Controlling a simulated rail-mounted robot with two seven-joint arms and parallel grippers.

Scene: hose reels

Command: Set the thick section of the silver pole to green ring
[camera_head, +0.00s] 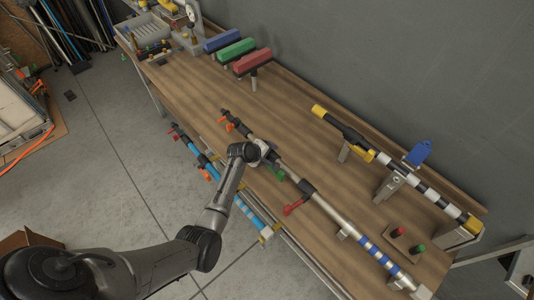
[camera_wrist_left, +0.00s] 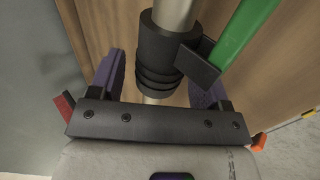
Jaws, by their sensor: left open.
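The silver pole (camera_head: 329,209) lies along the workbench, with black collars, a green lever (camera_head: 277,173), a red lever (camera_head: 293,207) and blue-and-white bands (camera_head: 376,249) towards its lower right end. My left gripper (camera_head: 268,153) is over the pole's upper part. In the left wrist view, its open purple-padded fingers (camera_wrist_left: 155,85) stand either side of the pole (camera_wrist_left: 173,14), at a ribbed black collar (camera_wrist_left: 160,50) bearing the green lever (camera_wrist_left: 242,38). I cannot tell whether they touch it. I cannot make out a green ring on the pole. My right gripper is not in view.
A black-and-white banded pole with yellow ends (camera_head: 402,180) rests on brackets at the wall side. A blue pole (camera_head: 250,212) lies along the near edge. A small box with red and green buttons (camera_head: 405,241) sits at lower right. Blue, green and red blocks (camera_head: 252,61) stand at the back.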

